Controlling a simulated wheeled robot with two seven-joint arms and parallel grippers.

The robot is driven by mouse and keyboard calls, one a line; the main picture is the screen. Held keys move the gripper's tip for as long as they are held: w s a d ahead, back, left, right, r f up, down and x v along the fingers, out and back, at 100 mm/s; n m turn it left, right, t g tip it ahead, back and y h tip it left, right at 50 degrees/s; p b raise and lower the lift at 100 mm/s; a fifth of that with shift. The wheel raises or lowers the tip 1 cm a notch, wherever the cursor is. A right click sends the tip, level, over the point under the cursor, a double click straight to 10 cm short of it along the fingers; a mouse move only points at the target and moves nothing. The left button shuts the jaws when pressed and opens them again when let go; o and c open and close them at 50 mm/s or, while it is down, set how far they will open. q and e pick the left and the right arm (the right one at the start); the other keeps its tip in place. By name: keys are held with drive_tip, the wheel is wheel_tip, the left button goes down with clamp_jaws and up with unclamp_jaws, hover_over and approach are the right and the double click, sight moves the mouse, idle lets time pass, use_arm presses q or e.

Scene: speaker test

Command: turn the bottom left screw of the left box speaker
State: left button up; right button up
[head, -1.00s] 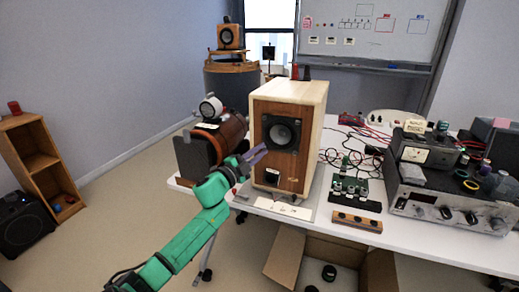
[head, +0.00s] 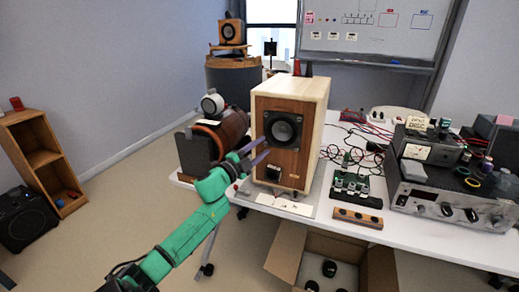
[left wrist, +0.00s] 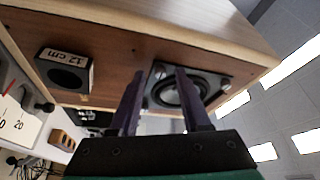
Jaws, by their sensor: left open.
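The box speaker (head: 277,100) stands on the white table, with a pale wood case and a reddish-brown front. Its black driver (head: 283,130) has a square plate, and the driver also shows in the left wrist view (left wrist: 188,92). My left gripper (head: 266,147) is open at the plate's lower left corner. In the left wrist view, its two purple fingers (left wrist: 167,70) lie either side of a small round grey screw (left wrist: 159,72) at a plate corner. I cannot tell whether they touch it. My right gripper is not in view.
A port block labelled 12 cm (left wrist: 65,72) sits low on the speaker front. A dark brown cylinder device (head: 215,138) stands left of the speaker. A circuit board (head: 357,185) and amplifier (head: 450,195) stand to the right. An open cardboard box (head: 330,250) is below the table.

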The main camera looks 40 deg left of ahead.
use_arm(q)
drive_tip(key=shift+s, duration=0.1)
drive_tip(key=s+f, duration=0.2)
drive_tip(key=s, duration=1.2)
drive_tip(key=shift+a+b, duration=0.2)
drive_tip(key=shift+b, duration=0.1)
drive_tip(key=shift+s, duration=0.1)
